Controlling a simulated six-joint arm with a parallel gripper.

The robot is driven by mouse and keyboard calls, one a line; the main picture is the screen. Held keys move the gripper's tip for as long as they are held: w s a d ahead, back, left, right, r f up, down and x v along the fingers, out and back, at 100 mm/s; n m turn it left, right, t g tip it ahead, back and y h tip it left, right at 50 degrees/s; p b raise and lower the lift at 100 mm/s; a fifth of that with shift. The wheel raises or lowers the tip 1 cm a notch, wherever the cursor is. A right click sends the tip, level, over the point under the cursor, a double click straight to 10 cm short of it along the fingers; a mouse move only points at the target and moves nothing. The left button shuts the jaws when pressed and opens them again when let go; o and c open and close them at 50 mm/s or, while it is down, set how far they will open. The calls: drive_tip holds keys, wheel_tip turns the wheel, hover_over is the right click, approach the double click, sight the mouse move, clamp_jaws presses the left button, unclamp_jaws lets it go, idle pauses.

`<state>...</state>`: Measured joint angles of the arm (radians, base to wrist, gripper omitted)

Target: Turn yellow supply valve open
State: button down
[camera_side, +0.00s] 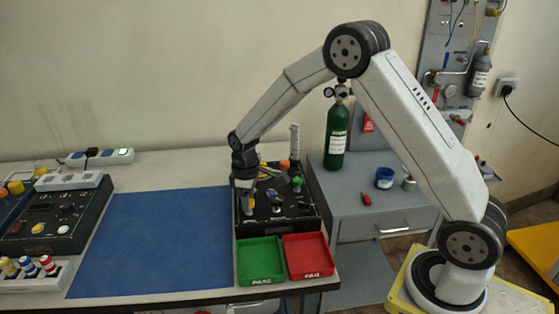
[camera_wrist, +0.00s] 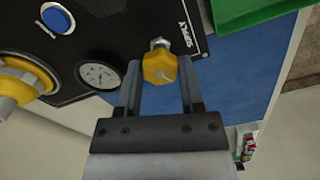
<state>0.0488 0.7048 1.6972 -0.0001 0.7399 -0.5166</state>
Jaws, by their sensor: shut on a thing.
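The yellow supply valve (camera_wrist: 160,67) is a faceted yellow knob on a metal stem at the edge of the black trainer panel, beside the "SUPPLY" lettering. In the wrist view my gripper (camera_wrist: 160,72) has one finger on each side of the knob and is shut on it. In the side view my gripper (camera_side: 246,208) points down at the left part of the black panel (camera_side: 262,222). The knob is small and partly hidden by my gripper there. The valve's turn position cannot be told.
A gauge (camera_wrist: 99,76), a blue button (camera_wrist: 58,18) and a larger yellow knob (camera_wrist: 25,80) are close by on the panel. A green tray (camera_side: 261,281) and a red tray (camera_side: 308,276) stand in front. The blue mat (camera_side: 160,240) to the left is clear.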

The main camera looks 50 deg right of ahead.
sight(252, 204)
drive_tip(key=shift+n, duration=0.4)
drive_tip(key=shift+c, duration=1.1)
unclamp_jaws()
drive_tip(key=shift+r, duration=0.1)
drive_tip(key=shift+r, duration=3.85)
drive_tip(key=shift+s, duration=0.1)
drive_tip(key=shift+s+a+m, duration=0.15)
drive_tip(key=shift+s+m, duration=0.15)
drive_tip(key=shift+s, duration=0.35)
drive_tip(key=s+a+f+m+t, duration=0.1)
drive_tip(key=s+m, duration=0.1)
drive_tip(key=s, duration=0.7)
drive_tip(key=s+a+m+t, duration=0.1)
drive_tip(key=s+m, duration=0.2)
drive_tip(key=s, duration=0.6)
drive_tip(key=shift+s+f+m+t, duration=0.15)
drive_tip(key=shift+f+m+t, duration=0.15)
drive_tip(key=shift+f, duration=0.1)
